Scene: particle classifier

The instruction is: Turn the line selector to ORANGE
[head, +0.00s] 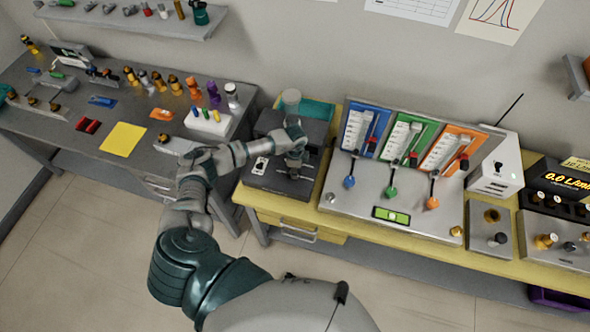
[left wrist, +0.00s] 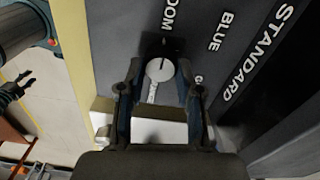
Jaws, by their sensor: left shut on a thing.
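The line selector is a round pale knob (left wrist: 160,70) with a dark line on it, set on a dark panel in the left wrist view. The line runs roughly up and down the picture. My left gripper (left wrist: 160,88) has one finger on each side of the knob and is shut on it. In the head view my left gripper (head: 296,157) is over the dark box (head: 270,180) and hides the knob. The labels BLUE (left wrist: 220,32) and STANDARD (left wrist: 258,52) are readable; others are partly hidden, and no ORANGE label is visible. My right gripper (left wrist: 18,86) appears small and open at the left wrist view's left edge.
Right of the box stands a sloped console (head: 390,213) with blue, green and orange panels and levers. A grey cylinder (head: 291,97) and a teal item (head: 318,109) are behind the box. A left-hand bench (head: 60,140) holds several small parts.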

